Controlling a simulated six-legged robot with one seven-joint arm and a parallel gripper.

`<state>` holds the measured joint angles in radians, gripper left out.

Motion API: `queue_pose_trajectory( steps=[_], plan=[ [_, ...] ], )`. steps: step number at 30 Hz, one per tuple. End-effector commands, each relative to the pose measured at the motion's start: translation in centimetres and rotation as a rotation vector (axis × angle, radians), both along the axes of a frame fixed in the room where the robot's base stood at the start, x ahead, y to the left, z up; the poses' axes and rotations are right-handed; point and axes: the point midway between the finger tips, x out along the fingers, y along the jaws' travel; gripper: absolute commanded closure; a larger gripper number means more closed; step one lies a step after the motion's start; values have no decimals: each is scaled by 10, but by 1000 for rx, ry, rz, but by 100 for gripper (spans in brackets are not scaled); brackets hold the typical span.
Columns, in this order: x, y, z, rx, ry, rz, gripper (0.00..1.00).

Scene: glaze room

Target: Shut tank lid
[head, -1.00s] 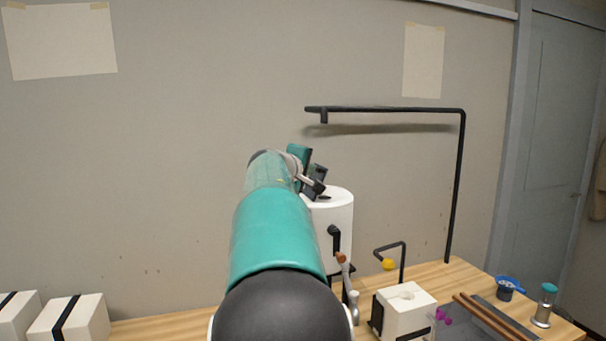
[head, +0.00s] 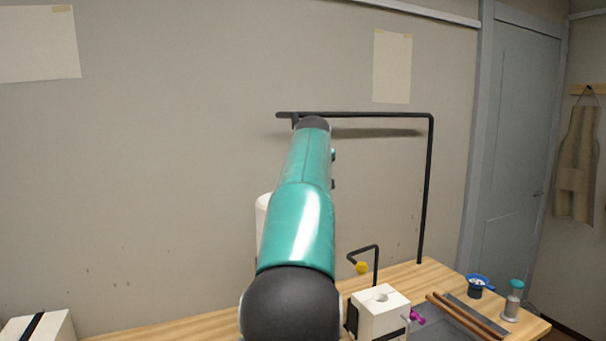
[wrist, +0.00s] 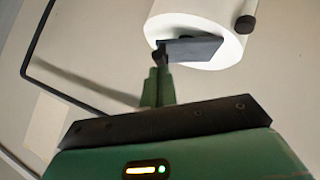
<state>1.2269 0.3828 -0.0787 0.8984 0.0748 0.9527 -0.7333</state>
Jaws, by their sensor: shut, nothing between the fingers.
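The white tank (head: 263,213) is mostly hidden behind my arm in the head view; only its left edge shows. In the wrist view the tank (wrist: 200,15) is a white cylinder at the top, seen at a slant. A flat grey plate, which looks like the lid (wrist: 195,49), is at its end face. I cannot tell how far the lid is open. My gripper (wrist: 158,75) is shut and empty, its green fingers close to a dark piece at the lid's left end. I cannot tell if they touch. The head view hides the gripper behind the arm.
A black bent stand (head: 425,190) rises at the right, its bar crossing behind my arm. A white block with a hole (head: 381,315), a yellow ball on a hook (head: 362,268), a blue cup (head: 476,286) and a teal-topped timer (head: 512,300) are on the wooden table.

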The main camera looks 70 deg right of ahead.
Motion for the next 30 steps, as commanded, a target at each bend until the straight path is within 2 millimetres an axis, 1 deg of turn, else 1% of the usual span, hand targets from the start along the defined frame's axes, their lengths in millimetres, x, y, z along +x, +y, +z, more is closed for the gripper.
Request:
queue_pose_trajectory(
  steps=[3, 9, 18, 30],
  plan=[
    [-9, -9, -7, 70, -69, -3, 100],
    [-16, -16, -17, 162, -162, -2, 100],
    [-21, -21, -26, 157, -157, -1, 100],
    [-22, -22, -28, 158, -155, -2, 100]
  ],
)
